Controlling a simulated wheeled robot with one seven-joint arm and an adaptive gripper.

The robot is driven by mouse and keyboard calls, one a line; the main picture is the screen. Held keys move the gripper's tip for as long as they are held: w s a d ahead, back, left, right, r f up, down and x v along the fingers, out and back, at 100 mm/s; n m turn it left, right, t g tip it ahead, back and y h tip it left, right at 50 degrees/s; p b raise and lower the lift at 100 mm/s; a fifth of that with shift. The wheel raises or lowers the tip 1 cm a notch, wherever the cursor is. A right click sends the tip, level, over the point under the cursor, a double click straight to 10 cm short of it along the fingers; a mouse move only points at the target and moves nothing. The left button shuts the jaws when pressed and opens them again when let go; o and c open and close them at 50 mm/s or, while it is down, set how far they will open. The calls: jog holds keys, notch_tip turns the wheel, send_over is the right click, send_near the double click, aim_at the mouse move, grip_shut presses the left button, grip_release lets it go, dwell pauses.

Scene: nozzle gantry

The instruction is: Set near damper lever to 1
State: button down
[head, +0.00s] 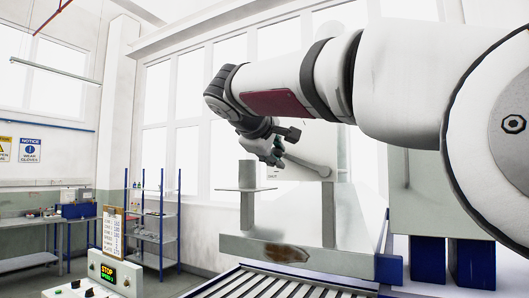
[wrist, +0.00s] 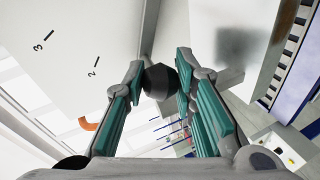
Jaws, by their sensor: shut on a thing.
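The damper lever (head: 305,164) is a grey bar on a pale upright panel in the head view. It slopes from a round hub at its right end up to my gripper (head: 272,152) at its left end. In the wrist view my gripper (wrist: 158,76) has its teal-padded fingers shut on the lever's dark faceted knob (wrist: 160,82). The grey lever bar (wrist: 147,30) runs up from the knob. Scale marks 2 (wrist: 93,70) and 3 (wrist: 43,42) show left of the knob. An orange mark (wrist: 88,124) lies below them. No mark 1 is readable.
A grey beam (head: 330,258) with a rusty patch and a roller conveyor (head: 270,283) lie below. A grey post with a flat plate (head: 247,189) stands left of my gripper. A control box with a STOP sign (head: 108,271) and clipboard (head: 113,231) stands at lower left.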

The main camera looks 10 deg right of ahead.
jog(key=c, duration=1.3)
grip_release()
jog(key=v, duration=1.2)
jog(key=shift+f, duration=0.1)
